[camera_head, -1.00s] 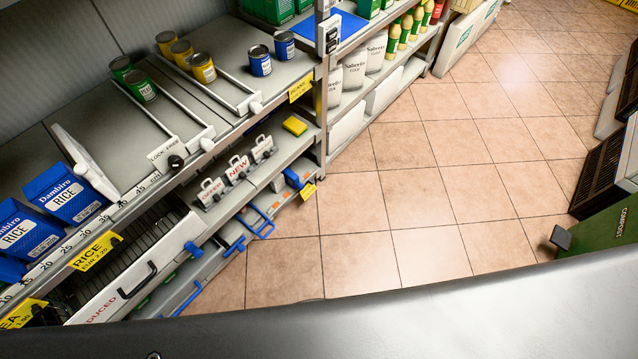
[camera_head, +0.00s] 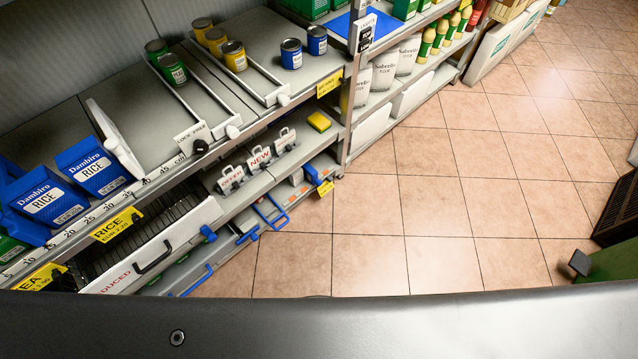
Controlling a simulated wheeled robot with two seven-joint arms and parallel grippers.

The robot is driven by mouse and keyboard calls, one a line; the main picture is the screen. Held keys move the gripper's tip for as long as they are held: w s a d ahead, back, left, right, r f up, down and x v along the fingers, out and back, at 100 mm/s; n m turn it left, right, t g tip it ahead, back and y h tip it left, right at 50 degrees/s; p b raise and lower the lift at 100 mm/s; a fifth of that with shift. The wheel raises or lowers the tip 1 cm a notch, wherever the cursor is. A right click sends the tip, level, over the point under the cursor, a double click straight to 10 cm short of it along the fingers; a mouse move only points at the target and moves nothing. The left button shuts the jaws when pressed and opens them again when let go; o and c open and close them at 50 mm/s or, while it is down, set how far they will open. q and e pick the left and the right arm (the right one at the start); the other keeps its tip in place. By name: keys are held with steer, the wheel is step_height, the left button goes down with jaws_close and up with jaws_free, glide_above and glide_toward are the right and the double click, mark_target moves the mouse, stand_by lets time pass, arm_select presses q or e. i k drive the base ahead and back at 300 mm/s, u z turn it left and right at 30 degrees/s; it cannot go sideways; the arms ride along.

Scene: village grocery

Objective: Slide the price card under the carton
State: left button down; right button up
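Two blue Dambiro RICE cartons stand on the upper shelf at the left, a nearer one (camera_head: 47,201) and a farther one (camera_head: 93,166). More blue carton surface shows at the left edge, partly cut off. A yellow RICE price card (camera_head: 117,224) hangs on the shelf's front edge below the cartons. Another yellow card (camera_head: 42,279) hangs farther left, and a third (camera_head: 329,80) hangs near the upright post. I cannot tell which card or carton is the task's. Neither of my grippers is in view.
A white divider (camera_head: 115,139) stands beside the rice. Green, yellow and blue cans (camera_head: 233,56) stand farther along the shelf (camera_head: 140,110). Small OFFER and NEW signs (camera_head: 259,158) stand on the lower shelf. The tiled floor (camera_head: 420,210) is clear; a green bin (camera_head: 608,264) stands at the right.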

mark_target(328, 185)
steer(key=u, duration=0.45)
steer(key=k, duration=0.6)
steer(key=u, duration=0.4)
